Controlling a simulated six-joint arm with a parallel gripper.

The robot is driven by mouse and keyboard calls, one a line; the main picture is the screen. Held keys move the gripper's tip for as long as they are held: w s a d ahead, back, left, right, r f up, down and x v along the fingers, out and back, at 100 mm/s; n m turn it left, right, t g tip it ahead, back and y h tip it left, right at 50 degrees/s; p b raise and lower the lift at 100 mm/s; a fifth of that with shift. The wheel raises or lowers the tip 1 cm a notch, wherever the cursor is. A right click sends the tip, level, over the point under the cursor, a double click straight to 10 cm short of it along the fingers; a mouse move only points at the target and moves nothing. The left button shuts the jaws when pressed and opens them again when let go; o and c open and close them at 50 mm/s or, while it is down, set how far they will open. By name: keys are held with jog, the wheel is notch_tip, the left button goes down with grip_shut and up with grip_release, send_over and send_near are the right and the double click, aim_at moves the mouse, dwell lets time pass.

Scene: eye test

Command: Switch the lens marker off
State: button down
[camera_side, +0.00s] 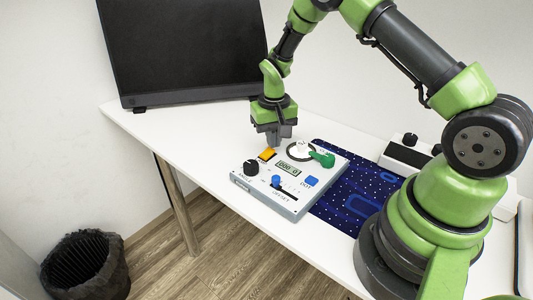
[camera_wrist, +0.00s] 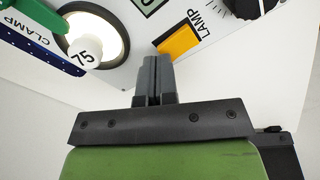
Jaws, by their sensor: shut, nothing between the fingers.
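The lens marker (camera_side: 262,205) is a light grey box on the white table. Its orange LAMP switch (camera_side: 267,155) is at the far left edge of its top; it also shows in the wrist view (camera_wrist: 180,41). I cannot tell which way the switch is tipped. A round dark-rimmed window (camera_wrist: 112,24) glows pale, with a white piece marked 75 (camera_wrist: 84,53) over it. A small display (camera_side: 288,168) shows digits. My gripper (camera_side: 273,143) is shut and empty, just above and beyond the orange switch. In the wrist view its fingertips (camera_wrist: 155,60) are close to the switch, apparently not touching.
The box also carries a black knob (camera_side: 251,168), a blue OFFSET slider (camera_side: 276,181), a blue DOT button (camera_side: 311,181) and a green clamp lever (camera_side: 322,159). A starry blue mat (camera_side: 340,205) lies at right. A black monitor (camera_side: 185,50) stands behind. Table is bare left of the box.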

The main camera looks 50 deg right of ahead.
jog(key=shift+f, duration=0.35)
notch_tip(320, 180, up, 7)
dwell(1.0)
